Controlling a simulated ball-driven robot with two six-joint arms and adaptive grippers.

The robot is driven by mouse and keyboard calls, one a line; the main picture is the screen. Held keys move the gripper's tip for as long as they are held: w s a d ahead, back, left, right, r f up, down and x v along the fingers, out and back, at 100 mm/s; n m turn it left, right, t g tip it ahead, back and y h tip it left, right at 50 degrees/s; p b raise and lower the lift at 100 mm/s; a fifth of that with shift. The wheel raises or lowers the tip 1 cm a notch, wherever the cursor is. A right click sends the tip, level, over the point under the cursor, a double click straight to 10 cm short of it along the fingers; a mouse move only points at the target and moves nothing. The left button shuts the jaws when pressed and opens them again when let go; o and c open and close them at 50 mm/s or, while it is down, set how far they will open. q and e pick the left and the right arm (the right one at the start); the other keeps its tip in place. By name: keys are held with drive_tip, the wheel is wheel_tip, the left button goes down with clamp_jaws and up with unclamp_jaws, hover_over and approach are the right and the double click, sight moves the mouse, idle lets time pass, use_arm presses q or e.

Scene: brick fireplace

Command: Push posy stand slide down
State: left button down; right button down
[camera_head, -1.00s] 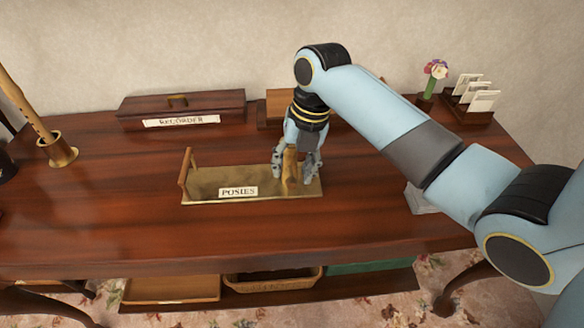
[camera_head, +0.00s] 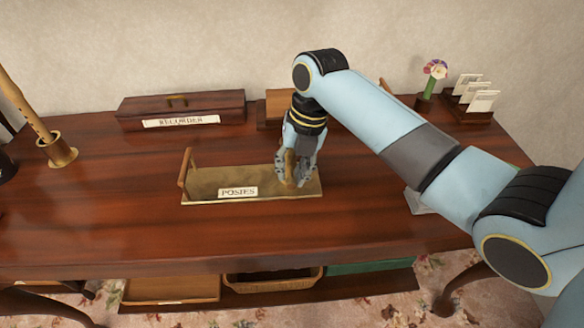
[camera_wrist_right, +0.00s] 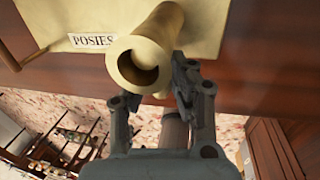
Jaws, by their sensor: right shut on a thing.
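The posy stand is a brass tray (camera_head: 240,182) labelled POSIES, lying on the wooden table, with an upright wooden handle (camera_head: 184,172) at its left end. A hollow brass tube (camera_head: 290,166) stands at its right end; its open end faces the camera in the wrist view (camera_wrist_right: 140,62). My right gripper (camera_head: 293,174) is at this tube with its fingers closed in around it, low over the tray's right end. In the wrist view, the tube partly hides the fingertips (camera_wrist_right: 155,85), so the exact contact is hard to see. My left gripper is not in view.
A closed box (camera_head: 180,108) labelled RECORDER stands at the back. A recorder in a brass cup (camera_head: 60,153) is at the left. A flower in a holder (camera_head: 425,100) and a card rack (camera_head: 475,108) are at the back right. The table front is clear.

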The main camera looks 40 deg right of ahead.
drive_tip(key=shift+f+b, duration=0.7)
drive_tip(key=shift+f, duration=0.95)
drive_tip(key=c, duration=1.1)
unclamp_jaws()
drive_tip(key=shift+r, duration=0.1)
drive_tip(key=r, duration=0.4)
drive_tip(key=d+r, duration=0.1)
drive_tip(key=r, duration=0.2)
drive_tip(key=s+d+r, duration=0.1)
drive_tip(key=r, duration=0.3)
drive_tip(key=shift+s+r, duration=0.1)
drive_tip(key=shift+r, duration=0.25)
drive_tip(key=shift+f, duration=0.1)
